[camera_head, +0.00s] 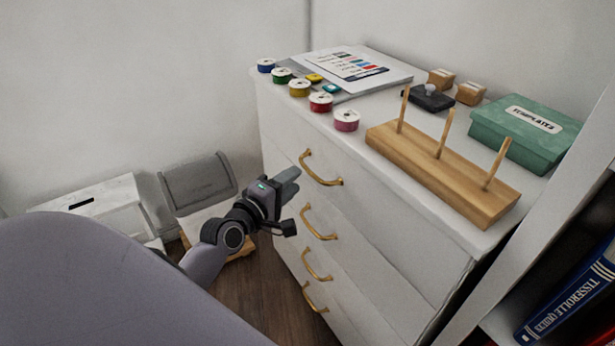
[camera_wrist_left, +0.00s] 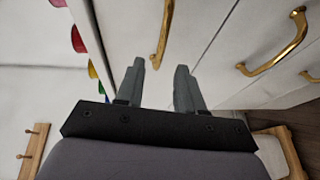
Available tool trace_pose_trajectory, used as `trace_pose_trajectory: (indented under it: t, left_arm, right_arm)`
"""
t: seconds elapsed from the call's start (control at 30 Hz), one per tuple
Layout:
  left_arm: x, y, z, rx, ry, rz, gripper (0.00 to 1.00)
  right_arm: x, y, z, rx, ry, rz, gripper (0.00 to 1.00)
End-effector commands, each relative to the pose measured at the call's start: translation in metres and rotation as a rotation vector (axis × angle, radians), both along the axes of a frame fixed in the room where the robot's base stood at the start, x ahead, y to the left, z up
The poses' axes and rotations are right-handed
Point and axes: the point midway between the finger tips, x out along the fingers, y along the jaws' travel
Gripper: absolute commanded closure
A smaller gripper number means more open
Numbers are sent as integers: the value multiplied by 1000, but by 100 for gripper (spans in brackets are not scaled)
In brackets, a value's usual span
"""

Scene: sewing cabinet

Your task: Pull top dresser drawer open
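The white dresser (camera_head: 410,232) has a column of drawers with brass handles, and all the drawers look closed. The top drawer handle (camera_head: 320,170) is a curved brass pull; in the left wrist view it (camera_wrist_left: 164,30) lies ahead of the fingertips, roughly in line with the gap between them. My left gripper (camera_head: 288,181) is left of and slightly below this handle in the head view. Its two grey fingers (camera_wrist_left: 160,75) are apart with nothing between them, and they appear clear of the handle. My right gripper is not in view.
The second drawer handle (camera_head: 318,226) is just below. Thread spools (camera_head: 321,102), a wooden peg rack (camera_head: 440,172) and a green box (camera_head: 527,130) stand on the dresser top. A shelf with books (camera_head: 570,296) is at right. A sewing machine case (camera_head: 198,183) is at left.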

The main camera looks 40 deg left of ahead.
Motion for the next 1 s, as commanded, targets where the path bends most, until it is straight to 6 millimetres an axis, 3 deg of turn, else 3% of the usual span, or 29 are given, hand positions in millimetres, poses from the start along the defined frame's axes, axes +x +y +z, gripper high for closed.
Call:
trace_pose_trajectory:
  t: [0.5,0.93,1.0]
  left_arm:
    - [59,0,-6,1,0,0,63]
    - [67,0,-7,2,2,0,63]
    - [67,0,-7,2,2,0,85]
  right_arm:
    - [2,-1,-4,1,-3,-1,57]
    - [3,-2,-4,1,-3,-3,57]
    - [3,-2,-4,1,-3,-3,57]
